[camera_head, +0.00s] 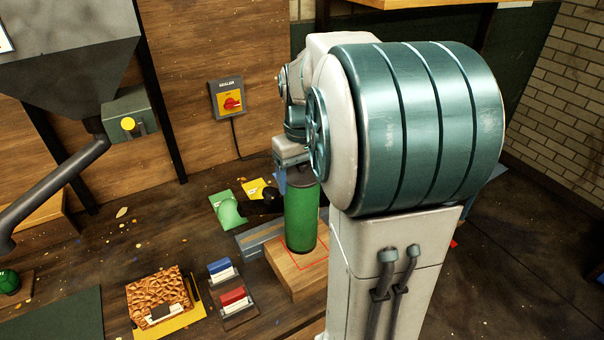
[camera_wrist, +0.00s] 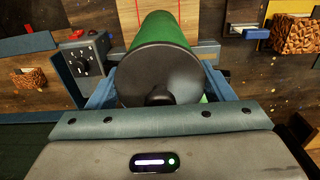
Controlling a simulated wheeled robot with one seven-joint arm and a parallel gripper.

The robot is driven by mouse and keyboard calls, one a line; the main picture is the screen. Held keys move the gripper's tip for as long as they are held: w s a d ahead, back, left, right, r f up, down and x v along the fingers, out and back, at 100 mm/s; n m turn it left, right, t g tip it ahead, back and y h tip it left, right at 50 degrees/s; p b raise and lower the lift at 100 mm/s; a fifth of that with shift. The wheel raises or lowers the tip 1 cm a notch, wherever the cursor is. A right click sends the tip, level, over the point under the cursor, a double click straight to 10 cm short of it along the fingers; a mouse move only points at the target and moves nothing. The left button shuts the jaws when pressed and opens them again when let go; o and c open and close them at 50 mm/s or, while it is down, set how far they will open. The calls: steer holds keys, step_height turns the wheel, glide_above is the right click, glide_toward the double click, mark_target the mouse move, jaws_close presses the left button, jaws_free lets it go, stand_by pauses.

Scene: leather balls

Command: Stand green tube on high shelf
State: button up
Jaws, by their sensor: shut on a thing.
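The green tube (camera_head: 301,220) stands upright, with its lower end at a wooden block (camera_head: 288,277) marked with a red outline; I cannot tell whether they touch. My gripper (camera_head: 293,166) is at the tube's top, partly hidden by my arm. In the wrist view my gripper (camera_wrist: 160,88) has its blue fingers on both sides of the tube's dark, knobbed cap (camera_wrist: 157,72), shut on the tube. A raised wooden ledge (camera_head: 440,3) shows at the top edge of the head view; I cannot tell whether it is the high shelf.
A red-knobbed sealer switch (camera_head: 230,102) is on the wooden wall. A grey hopper (camera_head: 70,45) with a pipe is at the left. A textured brown block (camera_head: 158,295), blue cards (camera_head: 221,270) and red cards (camera_head: 233,299) lie on the bench.

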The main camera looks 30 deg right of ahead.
steer(key=o, duration=2)
steer(key=shift+o, duration=0.2)
